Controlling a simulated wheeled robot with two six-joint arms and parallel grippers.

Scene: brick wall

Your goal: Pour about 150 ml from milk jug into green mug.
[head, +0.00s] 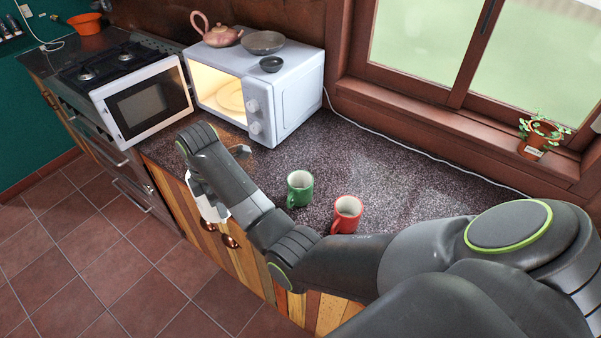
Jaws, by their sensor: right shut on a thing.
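My right gripper (203,190) is mostly hidden behind this forearm, over the counter's front edge. It is shut on a white object (211,209), which seems to be the milk jug; only a small part shows. Its tilt and contents cannot be told. It is apart from the green mug, to the left. My left gripper is not in view.
A red mug (347,214) stands just right of the green mug. A white microwave (284,97) with its door open is behind, carrying a teapot (216,30) and bowls.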

